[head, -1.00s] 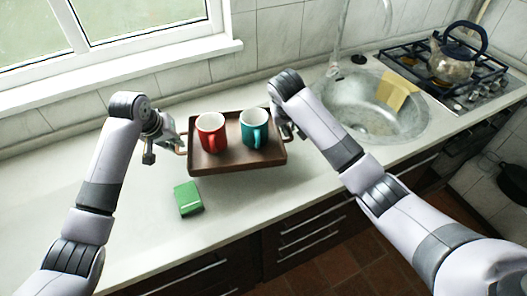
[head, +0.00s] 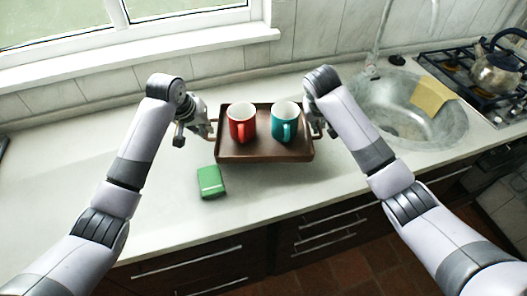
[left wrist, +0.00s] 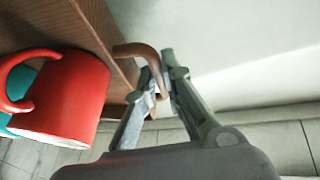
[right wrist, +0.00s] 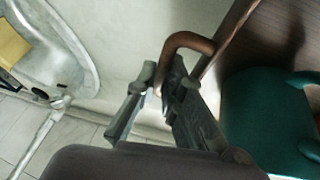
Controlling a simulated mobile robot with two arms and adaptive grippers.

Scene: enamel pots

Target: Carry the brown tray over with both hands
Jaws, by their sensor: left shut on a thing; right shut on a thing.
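The brown tray (head: 264,155) is in the middle of the head view, with a red mug (head: 240,128) and a teal mug (head: 285,128) upright on it. My left gripper (head: 208,127) is shut on the tray's left handle, a bent bar (left wrist: 138,50) seen in the left wrist view. My right gripper (head: 322,128) is shut on the right handle, which shows in the right wrist view (right wrist: 187,40). The tray looks about level. I cannot tell clearly how high it is above the counter. The red mug also shows in the left wrist view (left wrist: 75,95), the teal mug in the right (right wrist: 262,120).
A green box (head: 211,181) lies on the counter (head: 150,240) in front of the tray's left side. The sink (head: 390,125), with a yellow cloth (head: 433,95), is at the right. A kettle (head: 497,68) stands on the hob beyond. Counter left of the tray is mostly clear.

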